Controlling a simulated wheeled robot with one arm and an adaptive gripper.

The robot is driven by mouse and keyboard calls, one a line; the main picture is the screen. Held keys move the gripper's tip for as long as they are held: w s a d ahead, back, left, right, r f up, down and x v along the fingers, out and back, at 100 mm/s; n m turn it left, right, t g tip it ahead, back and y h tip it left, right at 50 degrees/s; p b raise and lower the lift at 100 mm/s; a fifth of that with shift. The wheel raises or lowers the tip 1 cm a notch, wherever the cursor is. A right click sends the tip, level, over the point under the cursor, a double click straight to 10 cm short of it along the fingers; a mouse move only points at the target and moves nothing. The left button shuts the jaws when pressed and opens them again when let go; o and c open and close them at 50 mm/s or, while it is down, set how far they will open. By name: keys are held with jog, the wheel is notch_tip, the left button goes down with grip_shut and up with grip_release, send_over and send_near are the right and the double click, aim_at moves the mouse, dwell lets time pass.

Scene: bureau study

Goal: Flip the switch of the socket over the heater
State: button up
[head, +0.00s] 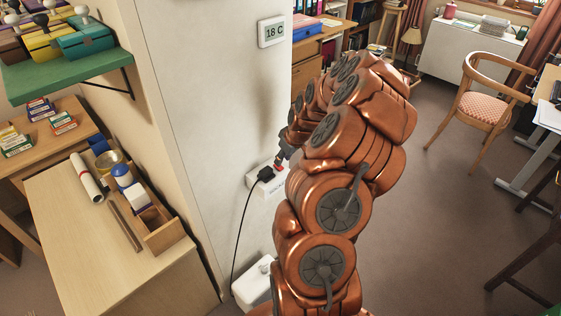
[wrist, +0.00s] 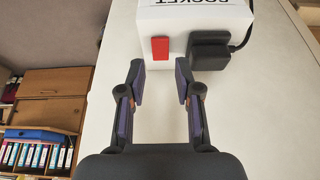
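The white socket box (head: 256,183) is on the narrow wall face, with a black plug (head: 266,174) in it. In the wrist view the socket (wrist: 195,15) is upside down, with a red switch (wrist: 160,49) beside the black plug (wrist: 208,50). My gripper (wrist: 160,83) is open and empty. Its two fingertips are apart, just short of the socket and roughly in line with the red switch. In the head view my gripper (head: 283,157) is beside the socket, and my arm partly hides it. A white appliance (head: 253,284), perhaps the heater, stands below.
A black cord (head: 240,225) hangs from the plug along the wall. A thermostat (head: 271,31) reading 18 C is higher on the wall. A wooden desk (head: 110,260) with small items is at left. A wooden chair (head: 485,105) stands at right, with open floor between.

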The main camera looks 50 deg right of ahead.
aim_at(280, 167)
jog(key=shift+p+x, duration=0.55)
jog(key=shift+x, duration=1.45)
jog(key=shift+c, duration=0.3)
grip_shut()
